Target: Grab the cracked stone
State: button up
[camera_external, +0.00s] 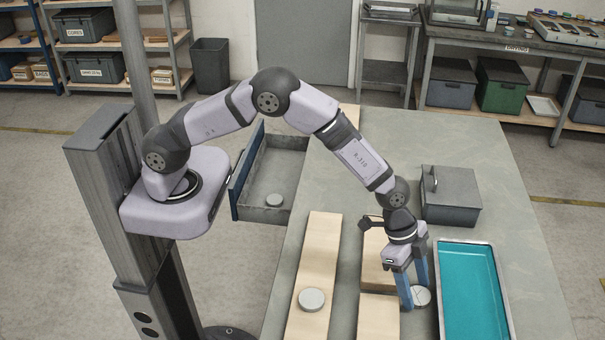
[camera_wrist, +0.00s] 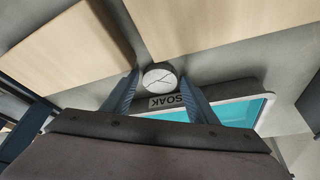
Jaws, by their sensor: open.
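The cracked stone (camera_external: 423,298) is a pale round disc with dark crack lines, lying on the grey table between the wooden boards and the teal tray. My gripper (camera_external: 415,294) points down at it, its blue fingers open. In the wrist view the stone (camera_wrist: 160,76) shows between the two fingertips (camera_wrist: 159,84), one on each side, and part of its lower edge is near the "SOAK" label. I cannot tell whether either finger touches it.
The teal tray (camera_external: 440,262) stands just right of my gripper. Wooden boards (camera_external: 324,255) lie to the left, one bearing a plain round stone (camera_external: 312,299). Another stone (camera_external: 273,200) lies in the open drawer (camera_external: 262,215). A lidded grey box (camera_external: 449,205) stands behind the tray.

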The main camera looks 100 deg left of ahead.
aim_at(413, 292)
jog(key=c, duration=0.8)
jog(key=shift+r, duration=0.1)
jog(key=shift+c, duration=0.2)
notch_tip(413, 292, up, 10)
jog(key=b, duration=0.3)
